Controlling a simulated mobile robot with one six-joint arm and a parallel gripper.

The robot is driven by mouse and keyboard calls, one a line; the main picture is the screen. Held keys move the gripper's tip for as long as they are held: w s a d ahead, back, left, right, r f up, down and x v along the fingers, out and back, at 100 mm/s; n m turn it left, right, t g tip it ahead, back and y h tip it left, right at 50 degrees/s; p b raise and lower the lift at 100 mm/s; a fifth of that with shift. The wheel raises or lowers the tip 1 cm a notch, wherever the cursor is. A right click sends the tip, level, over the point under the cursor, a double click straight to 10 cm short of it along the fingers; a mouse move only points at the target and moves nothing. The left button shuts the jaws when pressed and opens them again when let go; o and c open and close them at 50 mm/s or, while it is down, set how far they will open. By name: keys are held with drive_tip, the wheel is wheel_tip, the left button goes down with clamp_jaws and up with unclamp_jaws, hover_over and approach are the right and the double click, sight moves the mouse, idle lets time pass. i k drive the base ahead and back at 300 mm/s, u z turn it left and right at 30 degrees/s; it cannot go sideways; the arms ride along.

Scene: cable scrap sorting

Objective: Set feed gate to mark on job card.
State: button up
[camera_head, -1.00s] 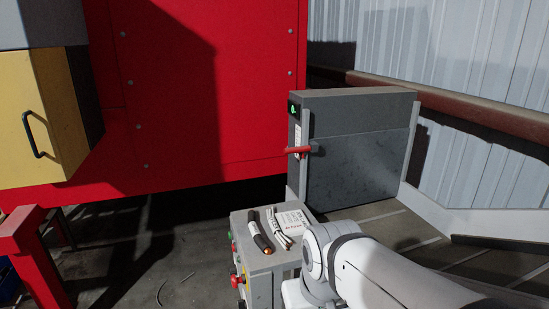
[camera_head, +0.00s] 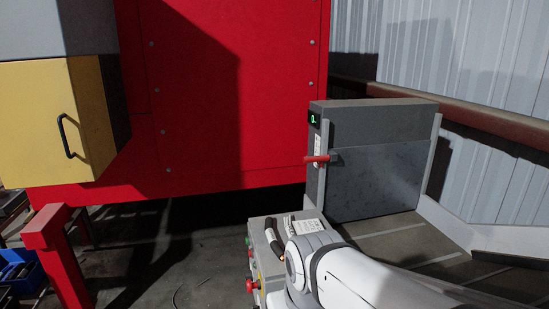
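The feed gate (camera_head: 375,170) is a grey box-like panel at right of centre, standing over a conveyor bed. A red handle (camera_head: 317,158) sticks out from its left edge, beside a white scale strip with markings too small to read. A small green-lit display (camera_head: 313,118) sits above the strip. A white card (camera_head: 309,226), perhaps the job card, lies on the grey control box (camera_head: 262,232), partly hidden by my arm. A dark cable piece (camera_head: 274,240) lies beside it. My white arm crosses the lower right; my gripper is out of view.
A big red machine (camera_head: 220,90) fills the back, with a yellow hatch (camera_head: 85,120) at left. The control box has coloured buttons on its left side. A red post (camera_head: 55,255) and blue bin (camera_head: 20,270) stand at lower left. A pipe and corrugated wall run behind.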

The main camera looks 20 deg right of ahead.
sight(365, 181)
drive_tip(key=i, duration=0.95)
